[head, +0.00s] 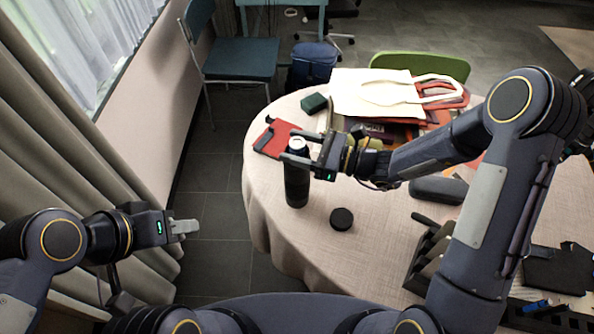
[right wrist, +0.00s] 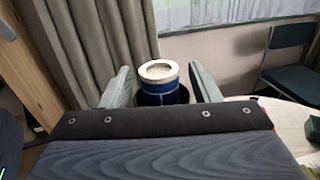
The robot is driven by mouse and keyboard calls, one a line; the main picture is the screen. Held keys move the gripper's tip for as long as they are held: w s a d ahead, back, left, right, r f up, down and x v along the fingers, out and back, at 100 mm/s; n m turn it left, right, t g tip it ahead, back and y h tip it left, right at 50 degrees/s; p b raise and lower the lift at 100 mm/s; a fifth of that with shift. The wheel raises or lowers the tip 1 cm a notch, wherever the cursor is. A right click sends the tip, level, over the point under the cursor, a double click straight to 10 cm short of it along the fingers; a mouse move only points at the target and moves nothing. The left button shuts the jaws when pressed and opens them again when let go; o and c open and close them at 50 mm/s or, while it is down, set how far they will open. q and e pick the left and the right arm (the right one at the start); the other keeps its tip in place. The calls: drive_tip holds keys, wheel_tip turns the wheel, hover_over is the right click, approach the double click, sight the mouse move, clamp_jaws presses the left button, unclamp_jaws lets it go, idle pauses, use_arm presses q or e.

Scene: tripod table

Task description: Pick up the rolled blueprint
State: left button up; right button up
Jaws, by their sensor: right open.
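The rolled blueprint (right wrist: 160,78) is a blue roll with a white, ring-like top end. It stands upright in a dark cylindrical holder (head: 297,187) near the left side of the round table. In the head view only its pale top (head: 298,145) shows, and its lower part is hidden in the holder. My right gripper (head: 297,150) is open, with its fingers at the roll's top. In the right wrist view the fingers stand on either side of the roll, with gaps to both. My left gripper (head: 183,229) is off the table at the left, with nothing seen in it.
The round table (head: 262,210) has a pale cloth. A black lid-like disc (head: 342,218) lies right of the holder. A red item (head: 276,137), a dark green box (head: 314,103) and a white tote bag (head: 375,94) lie behind. A black rack (head: 428,255) stands at the front right.

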clamp_jaws()
idle(0.4)
